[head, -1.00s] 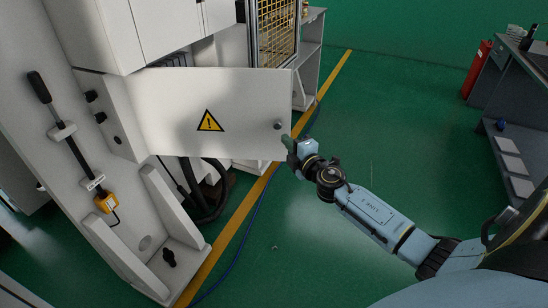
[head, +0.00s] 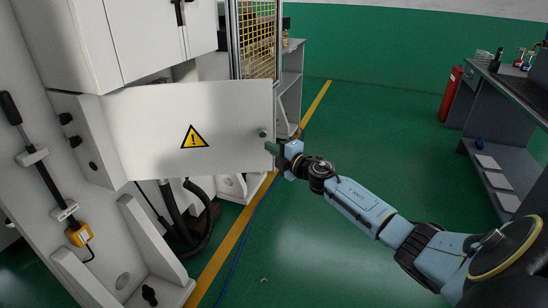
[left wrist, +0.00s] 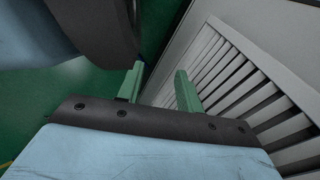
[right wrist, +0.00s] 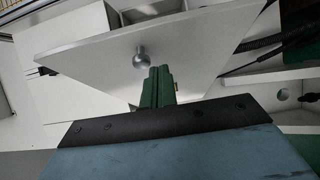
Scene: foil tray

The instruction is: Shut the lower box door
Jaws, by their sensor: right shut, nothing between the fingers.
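The lower box door (head: 155,115) is a white panel with a yellow warning triangle (head: 194,138). It stands swung open from the white machine, with its free edge to the right in the head view. A small round knob (head: 263,133) sits near that edge; the knob also shows in the right wrist view (right wrist: 140,58). My right gripper (head: 271,149) is shut and empty beside the free edge, just below the knob; its fingers (right wrist: 157,86) overlap the panel in the wrist view, and contact is unclear. My left gripper (left wrist: 160,85) is open and empty, seen only in the left wrist view.
Hoses (head: 185,210) hang below the door beside a white bracket foot (head: 150,240). A yellow mesh guard (head: 258,40) stands behind. A grey bench (head: 510,110) and a red extinguisher (head: 451,93) are at right. A louvred panel (left wrist: 235,80) is near my left gripper.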

